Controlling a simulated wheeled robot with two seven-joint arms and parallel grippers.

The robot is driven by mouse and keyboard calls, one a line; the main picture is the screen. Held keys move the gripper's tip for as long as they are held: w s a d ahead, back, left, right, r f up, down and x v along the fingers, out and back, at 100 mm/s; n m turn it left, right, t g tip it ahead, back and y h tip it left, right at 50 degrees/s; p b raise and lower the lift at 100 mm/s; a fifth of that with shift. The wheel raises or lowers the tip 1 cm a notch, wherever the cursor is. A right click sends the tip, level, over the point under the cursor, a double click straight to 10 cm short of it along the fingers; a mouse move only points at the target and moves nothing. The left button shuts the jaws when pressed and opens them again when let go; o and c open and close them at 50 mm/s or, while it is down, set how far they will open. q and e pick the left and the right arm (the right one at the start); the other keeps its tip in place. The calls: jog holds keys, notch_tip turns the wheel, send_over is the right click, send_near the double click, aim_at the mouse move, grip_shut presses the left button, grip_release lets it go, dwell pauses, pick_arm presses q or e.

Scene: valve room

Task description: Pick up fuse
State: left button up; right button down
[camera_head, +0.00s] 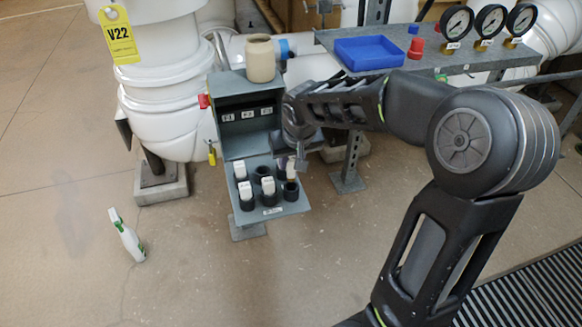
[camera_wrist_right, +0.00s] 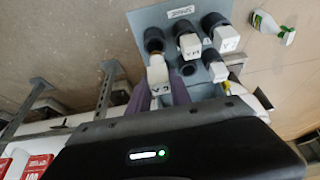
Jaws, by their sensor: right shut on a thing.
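My right gripper (camera_head: 296,161) is at the right edge of the grey fuse shelf (camera_head: 280,211). It is shut on a white fuse (camera_head: 290,167), which also shows between the fingers in the right wrist view (camera_wrist_right: 158,76). The held fuse is close to a black socket (camera_head: 291,188); I cannot tell whether its lower end is still inside. Other white fuses stand in black sockets on the shelf: one at the back left (camera_head: 240,170), one at the front left (camera_head: 245,190) and one at the front middle (camera_head: 268,185). My left gripper is out of view.
Behind the shelf is a grey box (camera_head: 247,113) with labelled slots and a beige jar (camera_head: 260,59) on top. A bench with a blue tray (camera_head: 368,52) and pressure gauges (camera_head: 457,23) is at the back right. A white-and-green spray bottle (camera_head: 126,236) is on open floor at left.

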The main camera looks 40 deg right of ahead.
aim_at(291, 159)
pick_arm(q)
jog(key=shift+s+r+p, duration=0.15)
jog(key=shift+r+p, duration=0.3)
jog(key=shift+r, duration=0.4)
pick_arm(e)
jog(key=shift+r, duration=1.95)
